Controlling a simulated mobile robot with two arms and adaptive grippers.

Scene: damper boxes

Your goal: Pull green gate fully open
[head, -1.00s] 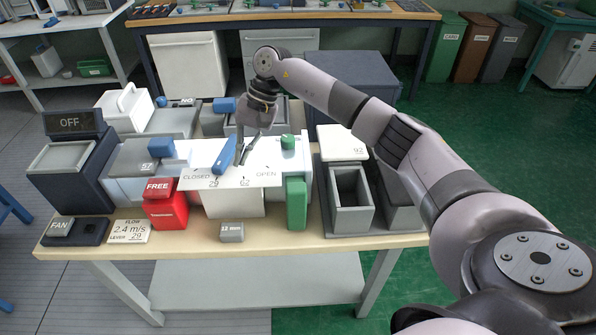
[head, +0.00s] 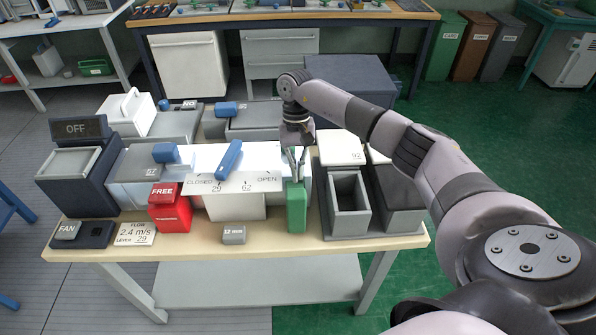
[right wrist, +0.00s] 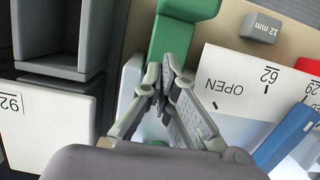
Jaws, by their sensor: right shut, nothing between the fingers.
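The green gate piece (head: 297,207) stands upright at the front of the white damper box, right of the scale plate. My right gripper (head: 295,165) points down just above and behind its top, with closed fingertips and nothing held. In the right wrist view the fingertips (right wrist: 168,75) overlap the green piece (right wrist: 185,20) in the picture; I cannot tell if they touch it. More green (right wrist: 155,131) shows between the fingers, mostly hidden by them. My left gripper is not in view.
A blue lever (head: 229,158) lies tilted over the scale plate (head: 205,185), marked CLOSED, 29, 62 and OPEN. A grey open-topped bin (head: 349,222) stands close at the right. A red FREE block (head: 169,213) and a small 12 mm block (head: 234,235) are at the front left.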

